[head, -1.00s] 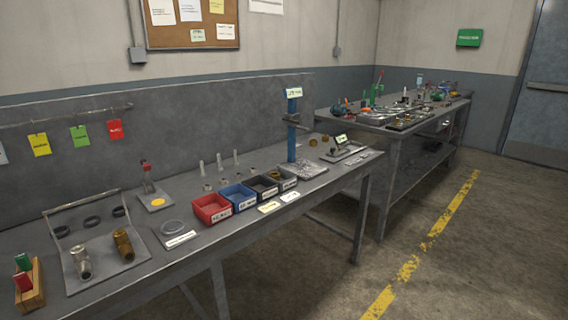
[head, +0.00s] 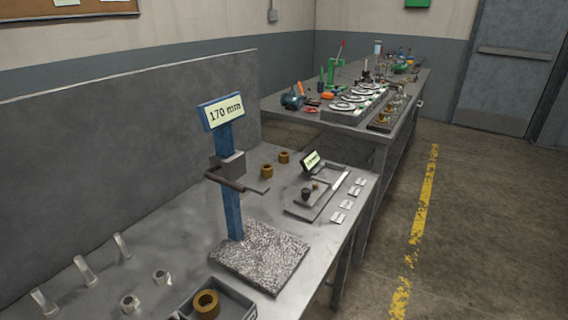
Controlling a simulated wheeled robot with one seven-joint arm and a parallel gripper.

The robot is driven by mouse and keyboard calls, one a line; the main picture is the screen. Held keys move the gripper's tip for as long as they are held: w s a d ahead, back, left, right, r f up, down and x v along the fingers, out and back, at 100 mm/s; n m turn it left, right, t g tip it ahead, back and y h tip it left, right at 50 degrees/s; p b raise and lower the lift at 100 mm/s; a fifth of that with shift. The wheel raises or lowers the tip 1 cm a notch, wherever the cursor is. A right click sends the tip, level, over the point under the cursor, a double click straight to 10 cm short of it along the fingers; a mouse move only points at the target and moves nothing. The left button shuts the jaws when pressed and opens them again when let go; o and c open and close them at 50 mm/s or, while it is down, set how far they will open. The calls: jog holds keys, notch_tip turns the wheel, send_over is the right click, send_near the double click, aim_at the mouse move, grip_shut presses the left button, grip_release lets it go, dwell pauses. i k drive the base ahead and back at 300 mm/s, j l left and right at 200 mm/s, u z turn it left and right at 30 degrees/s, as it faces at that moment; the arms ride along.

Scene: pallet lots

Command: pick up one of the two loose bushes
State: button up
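Two loose bushes stand on the near bench, behind and right of the blue height stand. They are short, brass-brown rings. The nearer bush (head: 266,171) is beside the stand's grey arm, and the farther bush (head: 284,157) is a little behind and to its right, with a small gap between them. A similar brass ring (head: 206,304) lies in a dark bin at the bottom edge. My gripper is not in view.
A grey tray (head: 317,192) and small white labels lie right of the bushes. A second bench (head: 330,116) carries several parts. The floor (head: 480,220) at right is clear.

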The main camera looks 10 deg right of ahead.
aim_at(283, 155)
jog(key=i+l+u, duration=0.55)
jog(key=l, duration=0.15)
jog(key=i+l+u, duration=0.25)
jog(key=l, duration=0.15)
jog(key=k, duration=0.05)
